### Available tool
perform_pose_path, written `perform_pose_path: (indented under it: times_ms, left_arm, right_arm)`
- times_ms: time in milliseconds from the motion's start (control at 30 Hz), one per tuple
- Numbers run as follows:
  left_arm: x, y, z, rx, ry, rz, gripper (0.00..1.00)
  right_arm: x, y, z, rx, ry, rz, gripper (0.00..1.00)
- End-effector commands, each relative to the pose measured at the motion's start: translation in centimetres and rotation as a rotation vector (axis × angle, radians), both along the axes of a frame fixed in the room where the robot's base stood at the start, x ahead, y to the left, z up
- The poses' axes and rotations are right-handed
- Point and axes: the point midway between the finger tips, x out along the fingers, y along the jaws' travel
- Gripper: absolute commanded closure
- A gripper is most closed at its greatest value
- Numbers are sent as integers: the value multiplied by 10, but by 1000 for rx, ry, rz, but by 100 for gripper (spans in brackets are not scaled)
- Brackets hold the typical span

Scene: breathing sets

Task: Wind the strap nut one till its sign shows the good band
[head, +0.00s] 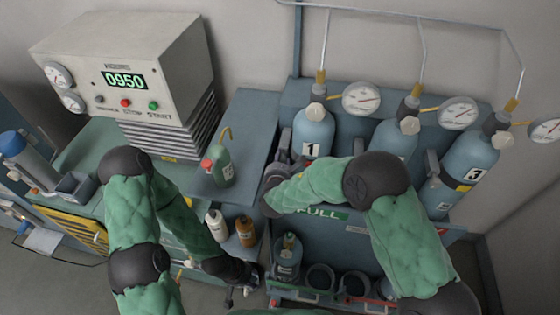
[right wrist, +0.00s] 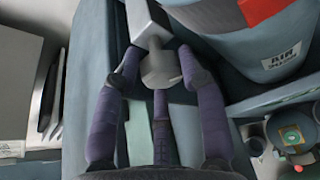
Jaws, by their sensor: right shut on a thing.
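Cylinder one (head: 313,132) stands at the left of the rack, marked "1". Its strap nut (right wrist: 160,69) shows in the right wrist view as a grey rounded knob beside a pale square-sided bar. My right gripper (right wrist: 157,76) has its dark fingers around this nut and is shut on it. In the head view the right gripper (head: 275,177) is left of cylinder one, partly hidden by my forearm. No strap sign with a band can be read in either view. My left gripper (head: 246,276) is low by the rack's left side; its fingers are too dark to read.
Two more cylinders (head: 396,137) (head: 467,165) stand to the right, with gauges (head: 361,99) above. A console (head: 125,75) reading 0950 stands at the back left. A green bottle (head: 221,165) and small bottles (head: 245,231) are between my arms. A green "FULL" label (head: 322,212) is below the cylinders.

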Motion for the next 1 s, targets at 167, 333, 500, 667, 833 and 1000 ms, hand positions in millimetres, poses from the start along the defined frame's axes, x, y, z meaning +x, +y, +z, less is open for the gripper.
perform_pose_path:
  times_ms: [167, 333, 500, 667, 833, 1000]
  left_arm:
    - [0, 0, -16, 0, 0, 0, 60]
    - [0, 0, -39, 0, 0, 0, 60]
    - [0, 0, -66, 0, 0, 0, 60]
    - [0, 0, -93, 0, 0, 0, 60]
    - [0, 0, -122, 0, 0, 0, 60]
    - [0, 0, -152, 0, 0, 0, 60]
  right_arm:
    - [5, -4, 5, 43, -28, -12, 92]
    - [6, -5, 5, 110, -45, -14, 92]
    - [6, -7, 4, 191, -65, -16, 92]
    - [6, -8, 4, 267, -80, -15, 92]
    - [6, -9, 4, 347, -97, -16, 92]
    - [5, -10, 3, 427, -112, -16, 92]
